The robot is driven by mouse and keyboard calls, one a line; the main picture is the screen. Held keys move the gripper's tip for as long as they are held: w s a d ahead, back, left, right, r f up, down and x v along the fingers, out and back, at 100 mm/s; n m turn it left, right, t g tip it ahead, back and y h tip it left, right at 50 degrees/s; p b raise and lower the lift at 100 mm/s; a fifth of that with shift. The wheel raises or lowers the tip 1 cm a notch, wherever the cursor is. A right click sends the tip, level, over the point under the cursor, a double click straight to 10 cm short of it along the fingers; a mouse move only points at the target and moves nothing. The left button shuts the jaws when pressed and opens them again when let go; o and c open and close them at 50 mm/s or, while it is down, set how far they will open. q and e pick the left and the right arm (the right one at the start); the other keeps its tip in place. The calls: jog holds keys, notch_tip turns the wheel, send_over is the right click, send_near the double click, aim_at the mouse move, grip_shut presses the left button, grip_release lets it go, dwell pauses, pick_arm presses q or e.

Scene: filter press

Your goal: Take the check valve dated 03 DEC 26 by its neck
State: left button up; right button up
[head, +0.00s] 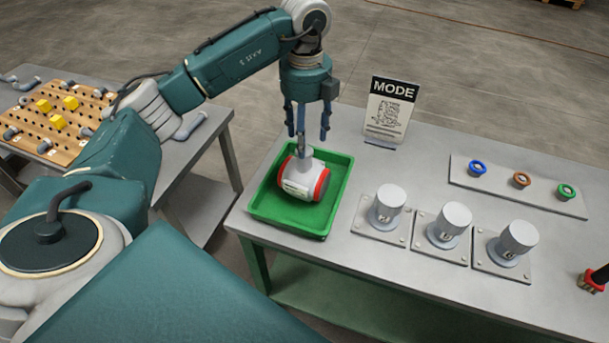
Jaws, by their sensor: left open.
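A white check valve (303,187) with red bands lies in a green tray (258,210) at the left end of the grey table. A label shows on its side, but its date is too small to read. Its neck (299,155) points up towards my left gripper (306,134). The left gripper points down over the valve, with its blue fingers open and spread on either side above the neck. A thin grey part stands between the fingers; I cannot tell whether it touches them. My right gripper is not in view.
A MODE sign (388,112) stands behind the tray. Several white-capped cylinders (388,205) on plates stand to its right. A plate with coloured rings (521,179) lies farther back. A black-and-red item (592,281) is at the right edge. A pegboard (52,125) lies on the left table.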

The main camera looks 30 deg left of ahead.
aim_at(304, 172)
pick_arm(q)
jog(key=shift+s+f+p, duration=0.1)
jog(key=shift+f+p, duration=0.2)
jog(key=shift+f, duration=0.15)
jog(key=f+p, duration=0.1)
jog(key=f, duration=0.2)
jog(key=shift+s+d+f+p, duration=0.1)
jog(key=shift+s+f+p, duration=0.15)
jog(key=shift+s+p, duration=0.1)
jog(key=shift+f, duration=0.45)
jog(key=shift+w, duration=0.15)
jog(key=shift+c, duration=0.2)
jog(key=c, duration=1.3)
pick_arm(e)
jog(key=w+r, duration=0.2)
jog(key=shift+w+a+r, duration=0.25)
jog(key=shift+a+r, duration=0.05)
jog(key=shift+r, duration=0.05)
